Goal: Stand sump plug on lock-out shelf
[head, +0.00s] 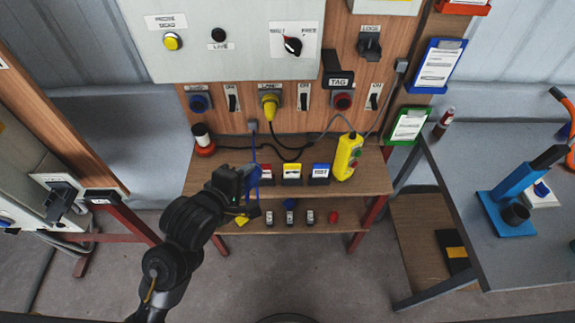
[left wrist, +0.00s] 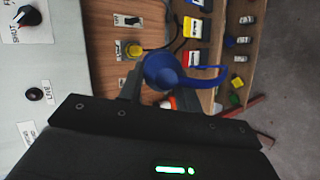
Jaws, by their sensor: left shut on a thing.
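The blue plug (left wrist: 162,70) is between the jaws of my left gripper (left wrist: 148,92), which is shut on it. Its blue cable curves off to the right in the left wrist view. In the head view my left gripper (head: 240,182) is in front of the left part of the wooden shelves, and little of the blue plug (head: 253,176) shows. The upper shelf (head: 372,178) and lower shelf (head: 340,227) lie under the panel board. I cannot tell whether the plug touches a shelf. My right gripper is not in view.
Red, yellow (head: 291,174) and blue (head: 320,174) labelled blocks stand on the upper shelf, with a yellow pendant (head: 347,157) to their right. Several small items lie on the lower shelf. A yellow plug (head: 270,103) sits in the board. A grey table (head: 470,205) stands right.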

